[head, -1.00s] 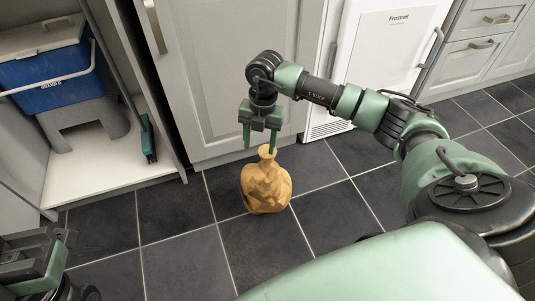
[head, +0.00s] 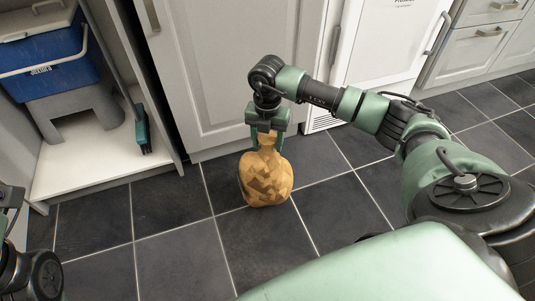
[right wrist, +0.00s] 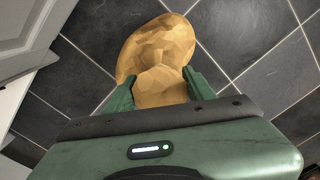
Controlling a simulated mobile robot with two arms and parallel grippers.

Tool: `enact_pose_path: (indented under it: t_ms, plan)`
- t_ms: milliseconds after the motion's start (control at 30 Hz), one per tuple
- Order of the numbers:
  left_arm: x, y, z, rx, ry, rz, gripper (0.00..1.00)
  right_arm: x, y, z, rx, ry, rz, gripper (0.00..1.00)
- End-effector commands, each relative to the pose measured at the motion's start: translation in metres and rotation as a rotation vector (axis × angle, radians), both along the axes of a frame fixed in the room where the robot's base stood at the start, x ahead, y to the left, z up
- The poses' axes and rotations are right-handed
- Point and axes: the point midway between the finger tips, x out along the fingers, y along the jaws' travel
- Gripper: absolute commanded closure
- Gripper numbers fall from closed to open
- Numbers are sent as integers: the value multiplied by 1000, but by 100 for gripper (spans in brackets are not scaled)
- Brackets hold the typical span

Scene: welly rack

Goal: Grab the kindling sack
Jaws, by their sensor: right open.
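The kindling sack (head: 266,183) is a tan, faceted bag with a narrow neck, standing upright on the dark tiled floor in the head view. My right gripper (head: 267,145) is above it, pointing down, with its green fingers on either side of the neck. In the right wrist view the sack (right wrist: 160,55) lies between the two open fingers (right wrist: 161,90). The neck's top is partly hidden by the gripper. Part of my left arm shows at the lower left edge of the head view, but its fingertips are not visible.
A closed grey cabinet door (head: 220,70) and a white freezer (head: 378,50) stand behind the sack. The floor around the sack is clear.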

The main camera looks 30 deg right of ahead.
Motion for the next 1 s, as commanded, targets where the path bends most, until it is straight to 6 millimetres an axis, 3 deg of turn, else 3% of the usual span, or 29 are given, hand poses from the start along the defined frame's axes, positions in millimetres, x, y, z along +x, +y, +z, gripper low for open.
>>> enact_pose_path:
  t_ms: [67,100,267,300,1000]
  plan:
    - [0,0,0,0,1,0,100,0,0,0,0,0,0,46]
    - [0,0,0,0,1,0,100,0,0,0,0,0,0,52]
    - [0,0,0,0,1,0,100,0,0,0,0,0,0,96]
    - [0,0,0,0,1,0,100,0,0,0,0,0,0,100]
    - [0,0,0,0,0,-1,100,0,0,1,0,0,-1,100]
